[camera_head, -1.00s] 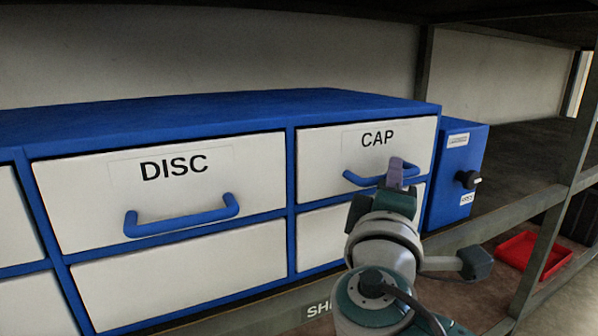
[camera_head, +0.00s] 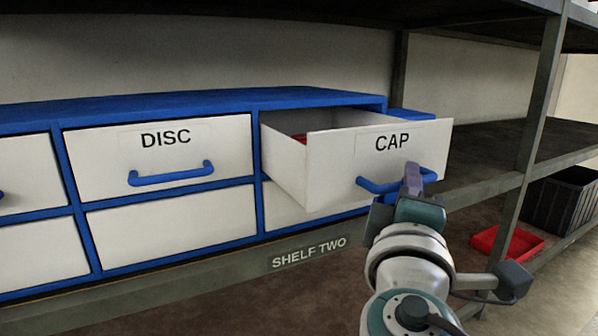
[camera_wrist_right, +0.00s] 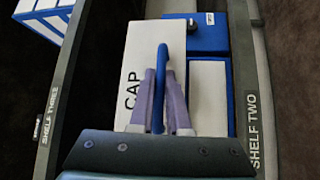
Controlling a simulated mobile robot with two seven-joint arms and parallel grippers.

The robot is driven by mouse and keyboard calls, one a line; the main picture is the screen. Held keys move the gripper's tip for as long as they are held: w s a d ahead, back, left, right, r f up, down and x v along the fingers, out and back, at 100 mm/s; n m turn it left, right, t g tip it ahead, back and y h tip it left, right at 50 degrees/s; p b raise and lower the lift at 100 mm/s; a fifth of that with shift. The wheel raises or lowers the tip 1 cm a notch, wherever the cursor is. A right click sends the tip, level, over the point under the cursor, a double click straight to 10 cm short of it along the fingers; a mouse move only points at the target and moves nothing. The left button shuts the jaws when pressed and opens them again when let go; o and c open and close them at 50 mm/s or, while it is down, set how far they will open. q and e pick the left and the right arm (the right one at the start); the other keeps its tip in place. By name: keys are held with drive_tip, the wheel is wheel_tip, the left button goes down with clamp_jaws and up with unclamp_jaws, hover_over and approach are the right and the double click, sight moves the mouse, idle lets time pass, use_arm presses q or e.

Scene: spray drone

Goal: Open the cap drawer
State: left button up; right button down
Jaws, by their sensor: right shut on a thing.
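The CAP drawer (camera_head: 335,165) is a white drawer in the blue cabinet (camera_head: 190,105), and it stands pulled well out. Something red (camera_head: 300,139) shows partly inside it; most of the inside is hidden by the front panel. My right gripper (camera_head: 412,178) is shut on the drawer's blue handle (camera_head: 375,187), at the handle's right part. In the right wrist view, the gripper's purple fingers (camera_wrist_right: 160,98) stand on both sides of the blue handle (camera_wrist_right: 166,65), with the CAP front (camera_wrist_right: 140,60) beyond. My left gripper is not in view.
The DISC drawer (camera_head: 160,155) beside it is closed. A grey shelf post (camera_head: 535,110) stands to the right. A red tray (camera_head: 507,243) and a dark crate (camera_head: 562,205) lie low at the right. The space in front of the cabinet at lower left is clear.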

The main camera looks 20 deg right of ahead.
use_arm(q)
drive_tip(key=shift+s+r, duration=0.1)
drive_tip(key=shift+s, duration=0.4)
use_arm(e)
drive_tip(key=shift+s, duration=1.1)
drive_tip(key=c, duration=0.9)
unclamp_jaws()
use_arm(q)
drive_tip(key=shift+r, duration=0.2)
use_arm(e)
drive_tip(key=v, duration=1)
use_arm(q)
drive_tip(key=shift+p, duration=0.3)
use_arm(e)
drive_tip(key=shift+d, duration=0.1)
